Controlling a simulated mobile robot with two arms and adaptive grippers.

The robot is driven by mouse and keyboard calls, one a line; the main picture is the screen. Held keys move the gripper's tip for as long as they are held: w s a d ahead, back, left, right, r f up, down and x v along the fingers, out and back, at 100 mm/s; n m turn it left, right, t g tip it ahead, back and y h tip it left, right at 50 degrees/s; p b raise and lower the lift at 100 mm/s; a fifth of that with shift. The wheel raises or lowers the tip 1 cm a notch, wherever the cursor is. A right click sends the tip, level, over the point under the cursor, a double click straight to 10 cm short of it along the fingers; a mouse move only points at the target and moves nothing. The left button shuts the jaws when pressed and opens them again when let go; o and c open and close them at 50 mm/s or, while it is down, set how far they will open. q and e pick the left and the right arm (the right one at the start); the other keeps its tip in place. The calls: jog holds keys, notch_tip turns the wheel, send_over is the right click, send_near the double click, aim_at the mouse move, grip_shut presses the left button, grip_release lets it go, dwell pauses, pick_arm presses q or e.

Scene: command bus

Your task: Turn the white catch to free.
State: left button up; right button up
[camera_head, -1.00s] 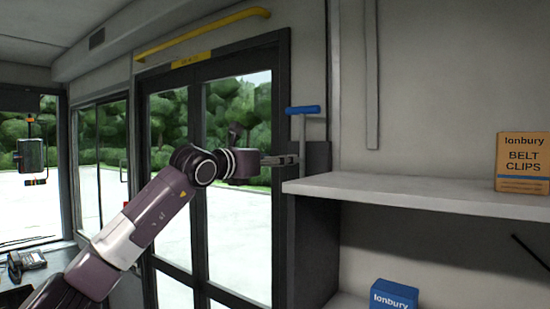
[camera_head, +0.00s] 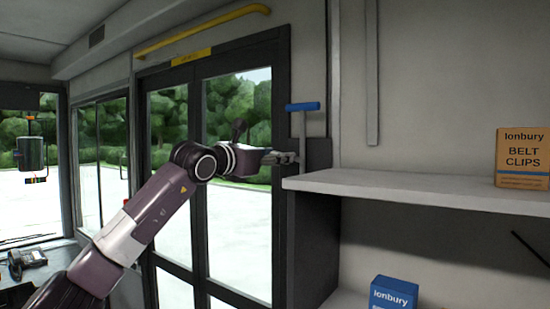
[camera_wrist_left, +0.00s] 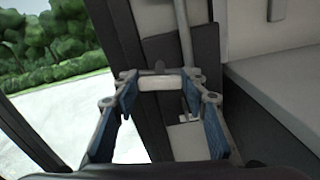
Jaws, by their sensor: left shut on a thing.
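The white catch (camera_wrist_left: 158,84) shows in the left wrist view as a short pale bar lying crosswise between the fingertips. My left gripper (camera_wrist_left: 160,80) is shut on it, with its blue-padded fingers on either side. In the head view, my left gripper (camera_head: 284,158) is at the dark post beside the door, just left of the shelf. The catch is too small and too covered by the fingers to make out there. My right gripper is not in view.
A grey rod with a blue handle (camera_head: 302,107) stands close to the gripper. A shelf (camera_head: 420,191) juts out to the right, holding an orange belt clips box (camera_head: 522,158). A blue box (camera_head: 393,295) sits lower down. The glazed door (camera_head: 238,220) is behind the arm.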

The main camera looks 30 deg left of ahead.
pick_arm(q)
jog(key=shift+d+f+m+p, duration=0.1)
jog(key=shift+m+p, duration=0.4)
jog(key=shift+m, duration=3.45)
jog(key=shift+d+m+p, duration=0.1)
jog(key=shift+m+p, duration=0.4)
jog(key=shift+m, duration=3.45)
jog(key=o, duration=1.2)
jog(key=shift+c, duration=0.2)
jog(key=shift+s, duration=0.1)
